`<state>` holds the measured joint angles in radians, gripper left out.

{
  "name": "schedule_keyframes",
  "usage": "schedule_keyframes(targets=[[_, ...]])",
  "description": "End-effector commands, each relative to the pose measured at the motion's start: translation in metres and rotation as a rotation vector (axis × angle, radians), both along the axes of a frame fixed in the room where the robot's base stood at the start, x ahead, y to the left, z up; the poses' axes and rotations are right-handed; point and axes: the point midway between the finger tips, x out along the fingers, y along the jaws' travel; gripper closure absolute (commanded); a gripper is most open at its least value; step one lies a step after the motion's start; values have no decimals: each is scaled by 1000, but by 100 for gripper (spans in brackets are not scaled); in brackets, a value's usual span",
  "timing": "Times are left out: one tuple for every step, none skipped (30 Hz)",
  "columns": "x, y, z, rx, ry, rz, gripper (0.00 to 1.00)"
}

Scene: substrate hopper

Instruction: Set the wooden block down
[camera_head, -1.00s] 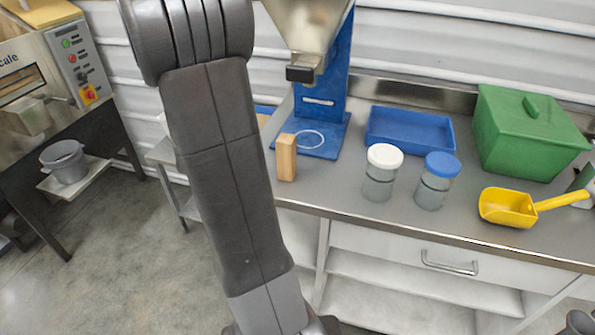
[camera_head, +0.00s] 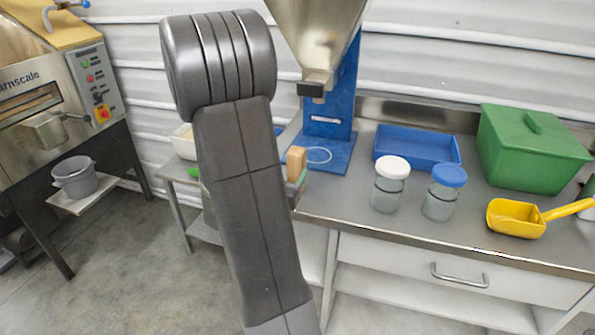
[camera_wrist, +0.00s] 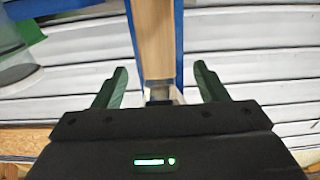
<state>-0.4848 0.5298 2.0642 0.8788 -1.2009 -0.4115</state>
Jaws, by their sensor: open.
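The wooden block (camera_head: 296,160) stands upright at the left end of the counter, in front of the blue hopper stand (camera_head: 335,135). In the wrist view the block (camera_wrist: 154,38) shows at top centre, with a gap to each green finger. My gripper (camera_wrist: 162,80) is open, its fingers spread to either side of the block's line.
A white-lidded jar (camera_head: 390,185) and a blue-lidded jar (camera_head: 443,193) stand to the right. Behind them are a blue tray (camera_head: 417,163) and a green bin (camera_head: 530,165). A yellow scoop (camera_head: 515,220) lies at the right. The metal hopper (camera_head: 318,35) hangs above the stand.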

Motion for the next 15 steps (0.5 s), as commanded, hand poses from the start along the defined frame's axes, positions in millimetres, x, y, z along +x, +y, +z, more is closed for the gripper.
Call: schedule_keyframes(targets=[[9,-5,0,0,1,-5,34],[14,-6,1,0,1,-4,34],[21,-8,1,0,1,-3,34],[25,-9,1,0,1,-3,34],[28,-10,0,0,1,-3,34],[32,-11,0,-1,1,-1,34],[34,-12,0,-1,1,0,34],[36,-12,0,0,1,0,34],[37,-13,0,0,1,0,34],[39,-13,0,0,1,0,34],[41,-14,1,0,1,0,34],[44,-16,1,-1,1,-1,34],[47,-17,1,-1,1,-1,34],[52,-19,1,-2,2,-1,34],[58,-22,2,-1,1,-2,34]])
